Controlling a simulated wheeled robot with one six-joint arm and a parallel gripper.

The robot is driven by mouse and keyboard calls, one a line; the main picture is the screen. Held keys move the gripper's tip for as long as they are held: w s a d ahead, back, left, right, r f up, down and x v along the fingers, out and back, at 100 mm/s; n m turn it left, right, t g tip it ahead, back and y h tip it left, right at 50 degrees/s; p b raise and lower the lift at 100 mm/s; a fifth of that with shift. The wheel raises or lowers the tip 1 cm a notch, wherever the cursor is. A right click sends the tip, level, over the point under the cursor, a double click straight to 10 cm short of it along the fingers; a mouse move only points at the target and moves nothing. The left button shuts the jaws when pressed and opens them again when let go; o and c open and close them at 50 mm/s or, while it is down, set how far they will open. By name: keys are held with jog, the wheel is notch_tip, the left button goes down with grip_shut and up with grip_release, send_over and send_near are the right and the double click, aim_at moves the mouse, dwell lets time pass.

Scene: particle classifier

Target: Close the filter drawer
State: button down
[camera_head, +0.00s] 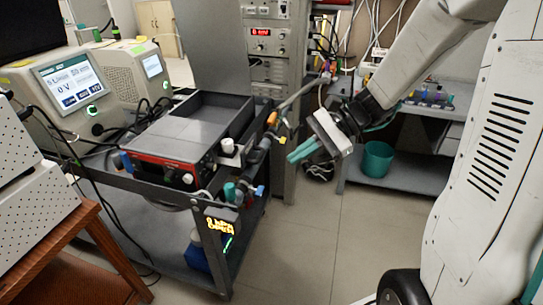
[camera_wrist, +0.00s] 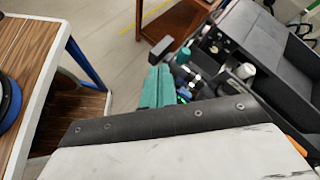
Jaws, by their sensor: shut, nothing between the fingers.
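A dark grey open-topped box (camera_head: 240,122), which looks like the filter drawer, sits on the cart behind a red-edged front panel (camera_head: 160,160). It also shows at the right of the wrist view (camera_wrist: 272,62). A small yellow display (camera_head: 220,225) on the cart's corner seems to read "0 kPa OPEN". My gripper (camera_head: 302,152) has teal fingers, shut and empty, in the air right of the cart. In the wrist view the fingers (camera_wrist: 158,88) appear beside the cart's fittings and apart from the box. I cannot tell how far the drawer stands out.
Valves and pipe fittings (camera_head: 258,150) line the cart's right edge, between my gripper and the box. Instruments with screens (camera_head: 72,85) stand at the left. A teal bin (camera_head: 377,160) sits on a low shelf behind my gripper. Open floor (camera_head: 300,235) lies right of the cart.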

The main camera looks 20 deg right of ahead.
jog(key=w+d+f+m+t+y, duration=0.1)
jog(key=w+d+f+m+t, duration=0.7)
jog(key=w+d+f+m, duration=0.3)
jog(key=x, duration=1.3)
jog(key=shift+a, duration=0.4)
jog(key=shift+w, duration=0.15)
